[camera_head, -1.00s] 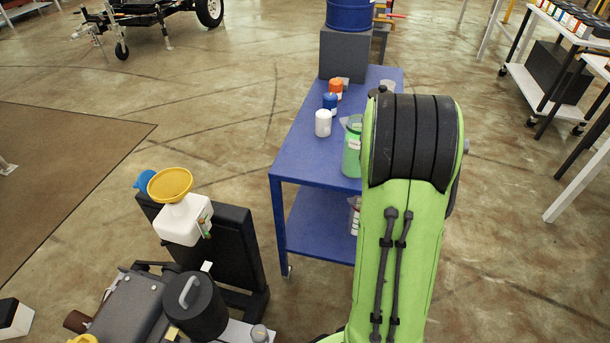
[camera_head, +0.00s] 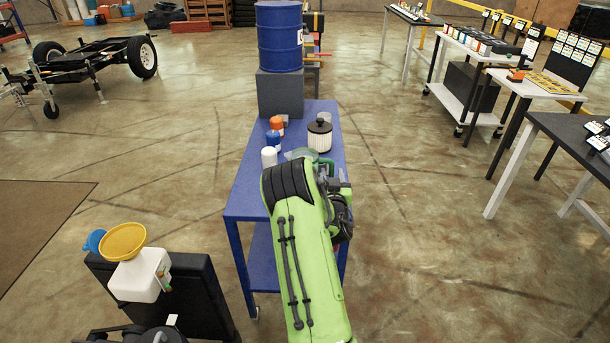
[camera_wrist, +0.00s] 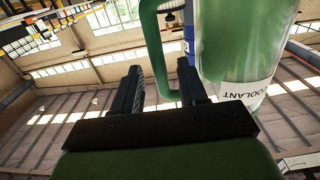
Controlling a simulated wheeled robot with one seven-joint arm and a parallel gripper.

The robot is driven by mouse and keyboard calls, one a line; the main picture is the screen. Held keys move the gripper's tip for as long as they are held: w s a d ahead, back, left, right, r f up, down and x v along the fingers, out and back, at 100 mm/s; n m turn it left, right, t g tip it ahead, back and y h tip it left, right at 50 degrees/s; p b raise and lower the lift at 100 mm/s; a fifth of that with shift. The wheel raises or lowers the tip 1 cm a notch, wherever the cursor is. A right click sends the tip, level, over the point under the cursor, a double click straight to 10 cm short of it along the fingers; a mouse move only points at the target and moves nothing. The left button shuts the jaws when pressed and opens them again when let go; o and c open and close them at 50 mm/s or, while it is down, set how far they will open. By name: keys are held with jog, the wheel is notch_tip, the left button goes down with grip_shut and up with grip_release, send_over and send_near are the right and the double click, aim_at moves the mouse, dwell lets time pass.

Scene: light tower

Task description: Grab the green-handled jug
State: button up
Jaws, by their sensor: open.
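The green-handled jug (camera_wrist: 240,45) fills the upper right of the wrist view. It is translucent green with a white label reading COOLANT, which appears upside down. Its green handle (camera_wrist: 155,45) comes down between the two dark fingers of my gripper (camera_wrist: 160,75) in that picture. The fingers are apart, with a visible gap around the handle, and I cannot tell how deep the handle lies between them. In the head view the jug's top (camera_head: 304,154) and a bit of green handle (camera_head: 329,165) show past my green arm, which hides the rest.
The jug stands on a blue table (camera_head: 250,180). Near it are a white bottle (camera_head: 269,157), a blue can (camera_head: 273,141), an orange-topped can (camera_head: 277,124) and a ribbed black-lidded canister (camera_head: 319,136). A blue drum (camera_head: 279,38) on a grey block stands behind. Floor right of the table is clear.

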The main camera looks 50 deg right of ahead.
jog(key=shift+x, duration=1.25)
jog(key=shift+a, duration=0.1)
grip_shut()
jog(key=shift+r, duration=0.1)
